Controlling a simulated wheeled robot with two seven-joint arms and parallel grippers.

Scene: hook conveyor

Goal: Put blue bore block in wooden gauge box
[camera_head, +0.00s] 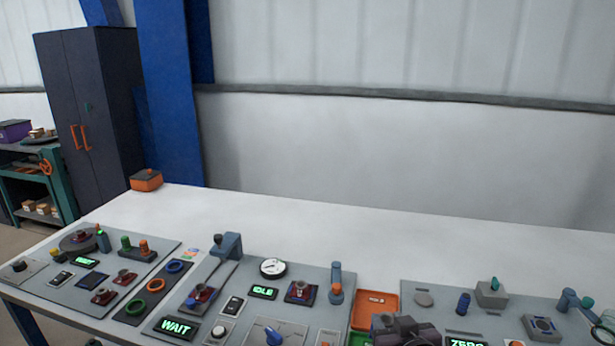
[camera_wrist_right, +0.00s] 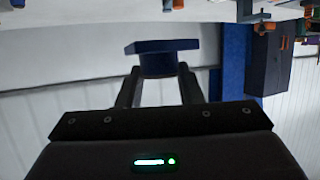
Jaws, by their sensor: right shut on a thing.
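My right gripper (camera_head: 405,328) shows at the bottom edge of the head view, right of centre, in front of the panels. In the right wrist view my right gripper (camera_wrist_right: 160,82) is shut on a dark blue piece with a wide flat top, the blue bore block (camera_wrist_right: 160,48) by its colour. The piece is held between the fingertips, clear of the table. Its bore cannot be made out. I cannot pick out the wooden gauge box in either view. My left gripper is not in view.
Grey panels with knobs, a dial gauge (camera_head: 272,268) and lit displays fill the table's front. An orange tray (camera_head: 375,308) lies beside my right gripper. An orange box (camera_head: 146,180) stands at the back left corner. The white table (camera_head: 330,222) is clear along the back.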

